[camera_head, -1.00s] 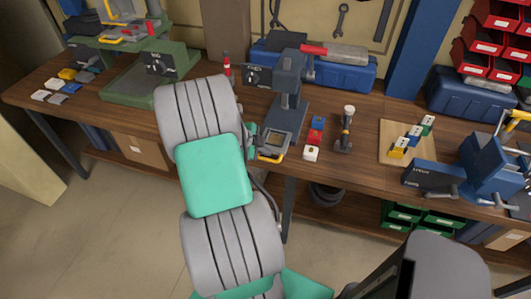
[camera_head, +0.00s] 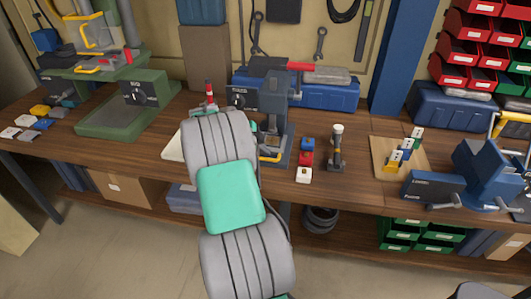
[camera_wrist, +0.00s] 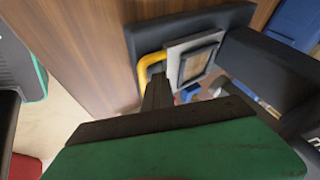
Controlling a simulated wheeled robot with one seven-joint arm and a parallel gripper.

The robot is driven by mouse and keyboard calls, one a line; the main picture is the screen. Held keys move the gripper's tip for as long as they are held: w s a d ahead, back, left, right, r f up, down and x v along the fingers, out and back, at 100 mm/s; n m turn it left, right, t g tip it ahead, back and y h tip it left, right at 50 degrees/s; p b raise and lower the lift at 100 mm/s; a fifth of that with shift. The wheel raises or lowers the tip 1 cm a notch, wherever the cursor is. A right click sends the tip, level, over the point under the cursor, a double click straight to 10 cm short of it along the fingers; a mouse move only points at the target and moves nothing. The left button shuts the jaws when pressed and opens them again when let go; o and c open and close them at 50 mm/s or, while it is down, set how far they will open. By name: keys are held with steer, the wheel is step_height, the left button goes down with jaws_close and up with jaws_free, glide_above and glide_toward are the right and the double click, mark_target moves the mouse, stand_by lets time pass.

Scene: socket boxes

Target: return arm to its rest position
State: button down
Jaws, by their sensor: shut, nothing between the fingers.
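My arm (camera_head: 230,195), grey with a green joint cover, reaches up over the bench in the head view and hides my gripper there. In the wrist view my gripper (camera_wrist: 158,92) shows as dark fingers beyond its green body. The fingers are together and hold nothing. They appear close to the yellow handle (camera_wrist: 148,64) of the dark press; I cannot tell whether they touch it. The press (camera_head: 272,110) stands just right of my arm in the head view.
Farther right are a wooden board (camera_head: 383,170) with small blocks and a blue vise (camera_head: 485,172). A green machine (camera_head: 118,118) stands left. Floor shows in front.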

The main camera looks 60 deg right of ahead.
steer(key=p+v, duration=0.2)
steer(key=v, duration=0.8)
steer(key=a+f+n+y, duration=0.1)
steer(key=a+f+n, duration=0.1)
steer(key=n, duration=0.2)
steer(key=a+f+n, duration=0.2)
steer(key=n, duration=0.2)
steer(key=a+f+n+y, duration=0.1)
steer(key=a+f+n, duration=0.1)
steer(key=n, duration=0.1)
steer(key=shift+s+a+f+n+y, duration=0.1)
steer(key=shift+s+f+n+y, duration=0.1)
steer(key=shift+f+n+y, duration=0.15)
steer(key=s+a+f+n+y, duration=0.3)
steer(key=a+f+n, duration=0.1)
steer(key=a+n, duration=0.5)
steer(key=s+a+r+n+t+y, duration=0.1)
steer(key=s+a+r+n, duration=0.15)
steer(key=a, duration=0.65)
steer(key=s+a+r+n+t, duration=0.1)
steer(key=a+r+n, duration=0.2)
steer(key=a, duration=0.6)
steer(key=w+a+r+n+t, duration=0.2)
steer(key=a+r+n+t, duration=0.1)
steer(key=a+r, duration=0.5)
steer(key=shift+w+a+n, duration=0.25)
steer(key=shift+a+n, duration=0.45)
steer(key=shift+a, duration=0.4)
steer(key=shift+r+y, duration=0.1)
steer(key=shift+y, duration=0.15)
